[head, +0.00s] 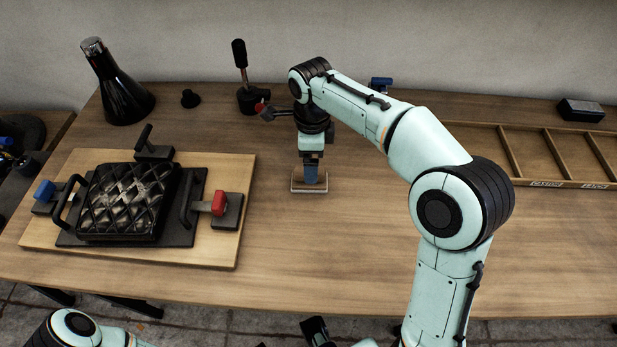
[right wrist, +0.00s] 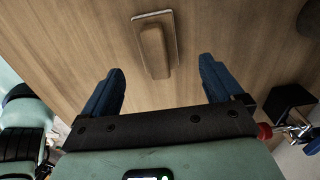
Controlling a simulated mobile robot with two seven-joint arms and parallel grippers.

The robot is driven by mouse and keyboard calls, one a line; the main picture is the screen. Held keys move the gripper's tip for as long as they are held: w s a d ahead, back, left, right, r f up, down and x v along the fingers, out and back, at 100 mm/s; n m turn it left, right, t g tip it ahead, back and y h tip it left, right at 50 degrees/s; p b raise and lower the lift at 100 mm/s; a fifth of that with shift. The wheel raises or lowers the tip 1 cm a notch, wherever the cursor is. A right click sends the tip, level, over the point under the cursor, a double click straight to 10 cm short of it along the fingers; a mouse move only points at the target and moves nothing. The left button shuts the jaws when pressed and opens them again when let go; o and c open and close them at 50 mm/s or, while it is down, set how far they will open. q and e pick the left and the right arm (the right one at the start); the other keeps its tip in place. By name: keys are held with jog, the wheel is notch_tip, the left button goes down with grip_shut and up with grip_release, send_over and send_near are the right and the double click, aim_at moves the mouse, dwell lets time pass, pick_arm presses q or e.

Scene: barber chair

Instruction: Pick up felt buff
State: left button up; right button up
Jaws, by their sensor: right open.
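The felt buff, a wooden block handle on a pale-edged flat base, lies on the table in the head view (head: 297,184), partly hidden behind my right gripper. It shows whole in the right wrist view (right wrist: 155,48), beyond and between the fingertips. My right gripper (head: 311,172) points down over it; in the right wrist view its blue fingers (right wrist: 160,75) are open, with nothing between them and the handle ahead of them. In the head view a pale arm part of mine shows at the lower left, but my left gripper cannot be made out.
A wooden board (head: 215,250) with a black clamped fixture (head: 125,200) and red and blue clamps stands left. A lever device (head: 248,95) and black flask (head: 118,90) are behind. A divided wooden tray (head: 530,155) lies right. The table front is clear.

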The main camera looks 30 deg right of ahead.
notch_tip(320, 180, down, 2)
jog(key=shift+w, duration=0.1)
jog(key=f, duration=0.2)
jog(key=f+b, duration=0.1)
jog(key=f, duration=0.1)
jog(key=shift+s+a, duration=0.2)
jog(key=shift+a, duration=0.05)
jog(key=shift+f, duration=0.65)
jog(key=shift+w, duration=0.1)
jog(key=c, duration=1.2)
